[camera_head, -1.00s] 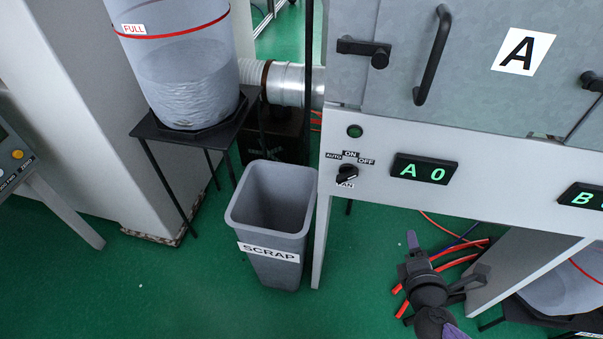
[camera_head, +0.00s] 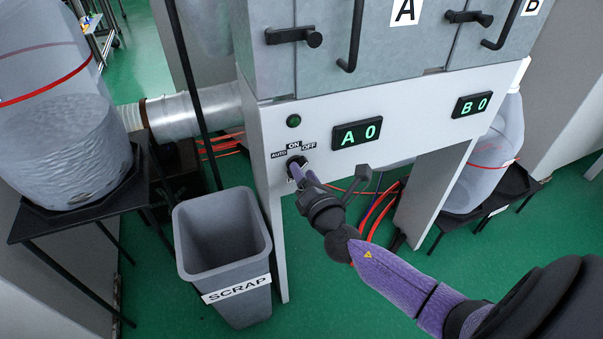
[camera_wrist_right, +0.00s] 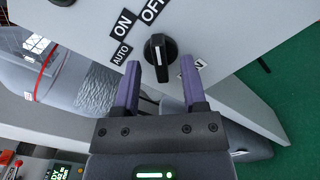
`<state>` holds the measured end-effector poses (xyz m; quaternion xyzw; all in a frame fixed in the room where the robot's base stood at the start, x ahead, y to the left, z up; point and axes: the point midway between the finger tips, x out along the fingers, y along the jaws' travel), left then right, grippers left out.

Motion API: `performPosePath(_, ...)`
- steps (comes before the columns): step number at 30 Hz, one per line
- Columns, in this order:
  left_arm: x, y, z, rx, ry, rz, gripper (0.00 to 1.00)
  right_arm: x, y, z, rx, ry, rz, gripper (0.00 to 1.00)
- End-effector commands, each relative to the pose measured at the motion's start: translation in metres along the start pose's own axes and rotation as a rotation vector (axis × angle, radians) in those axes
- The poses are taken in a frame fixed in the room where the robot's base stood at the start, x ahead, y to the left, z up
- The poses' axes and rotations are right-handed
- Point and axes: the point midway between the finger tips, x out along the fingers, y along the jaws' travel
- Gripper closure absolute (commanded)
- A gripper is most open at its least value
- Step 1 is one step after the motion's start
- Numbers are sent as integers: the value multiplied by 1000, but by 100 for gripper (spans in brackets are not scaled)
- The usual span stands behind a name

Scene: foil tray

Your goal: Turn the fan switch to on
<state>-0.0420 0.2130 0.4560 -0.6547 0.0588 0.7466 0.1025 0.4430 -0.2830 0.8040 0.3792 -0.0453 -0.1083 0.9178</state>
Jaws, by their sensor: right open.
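The fan switch (camera_head: 297,162) is a round black knob on the white cabinet front, under AUTO, ON and OFF labels. In the right wrist view, the knob (camera_wrist_right: 161,57) has a raised grip with a white mark, and the grip lines up with the OFF label (camera_wrist_right: 152,10). The ON label (camera_wrist_right: 124,22) lies up and left of it. My right gripper (camera_head: 303,174) is open at the knob, its fingers (camera_wrist_right: 160,68) to either side. I cannot tell whether they touch it. The fingers partly hide the knob in the head view. My left gripper is out of view.
A grey SCRAP bin (camera_head: 188,250) stands on the floor left of the cabinet leg. A green lamp (camera_head: 293,121) sits above the switch, and display A (camera_head: 357,133) is to its right. Door handles (camera_head: 352,40) jut out above. Red hoses (camera_head: 378,210) lie below.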

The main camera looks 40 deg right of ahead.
Motion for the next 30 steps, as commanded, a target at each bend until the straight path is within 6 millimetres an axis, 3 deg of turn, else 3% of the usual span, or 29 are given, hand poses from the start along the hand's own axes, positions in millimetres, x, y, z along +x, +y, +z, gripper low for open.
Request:
performPosePath(3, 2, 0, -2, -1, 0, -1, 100, 9, 0, 0, 2, 0, -1, 46)
performPosePath(11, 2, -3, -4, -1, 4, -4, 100, 11, 0, 0, 2, 1, -1, 46)
performPosePath(18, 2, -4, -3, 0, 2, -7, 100, 10, 0, 0, 2, 1, -1, 96)
performPosePath(19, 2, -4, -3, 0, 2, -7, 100, 10, 0, 0, 2, 1, -1, 100)
performPosePath(30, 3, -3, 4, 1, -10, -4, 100, 10, -1, -1, 16, 1, -2, 100)
